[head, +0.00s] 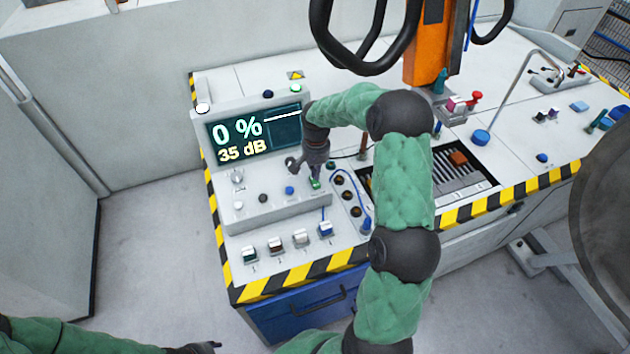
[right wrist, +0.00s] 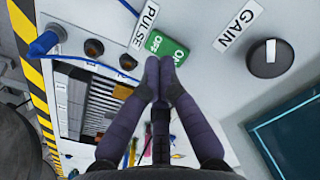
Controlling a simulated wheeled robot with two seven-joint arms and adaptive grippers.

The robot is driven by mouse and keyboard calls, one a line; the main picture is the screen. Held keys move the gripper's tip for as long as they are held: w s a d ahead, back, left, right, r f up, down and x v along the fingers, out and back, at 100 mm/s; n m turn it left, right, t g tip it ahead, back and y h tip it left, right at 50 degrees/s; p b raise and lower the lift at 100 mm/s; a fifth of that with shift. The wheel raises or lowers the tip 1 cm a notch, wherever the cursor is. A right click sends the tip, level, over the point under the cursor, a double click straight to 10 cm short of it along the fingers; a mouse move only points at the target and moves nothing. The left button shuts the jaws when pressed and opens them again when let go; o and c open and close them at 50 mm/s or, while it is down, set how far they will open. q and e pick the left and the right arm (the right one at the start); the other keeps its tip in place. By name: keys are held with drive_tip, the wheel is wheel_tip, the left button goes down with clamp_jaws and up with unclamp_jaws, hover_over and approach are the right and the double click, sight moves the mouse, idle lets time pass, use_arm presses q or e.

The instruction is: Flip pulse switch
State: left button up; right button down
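The pulse switch is a small green rocker with white lettering, beside a PULSE label (right wrist: 145,25) on the sloped grey panel. In the right wrist view the switch (right wrist: 174,50) lies at my fingertips, which cover its lower part. In the head view the switch (head: 315,184) shows just below my right gripper (head: 312,172). The right gripper (right wrist: 161,66) points at the panel with its fingertips together and nothing visible between them. It is at or very near the switch; I cannot tell contact. My left gripper (head: 208,346) is partly visible at the bottom left, away from the console.
The display (head: 255,135) reads 0 % and 35 dB. A black GAIN knob (right wrist: 270,57) sits beside the switch. Blue cable plugs (right wrist: 45,43) and sockets (right wrist: 94,47) are close by. Several small switches (head: 275,245) line the front. An orange column (head: 428,45) with black hoses stands behind.

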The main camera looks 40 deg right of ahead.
sight(316, 184)
drive_tip(key=shift+f+b, duration=1)
drive_tip(key=shift+f, duration=0.7)
idle(0.9)
drive_tip(key=shift+r, duration=0.1)
drive_tip(key=shift+r+p, duration=0.4)
drive_tip(key=shift+r, duration=0.05)
drive_tip(key=shift+r+p, duration=1.9)
drive_tip(key=shift+r, duration=1.1)
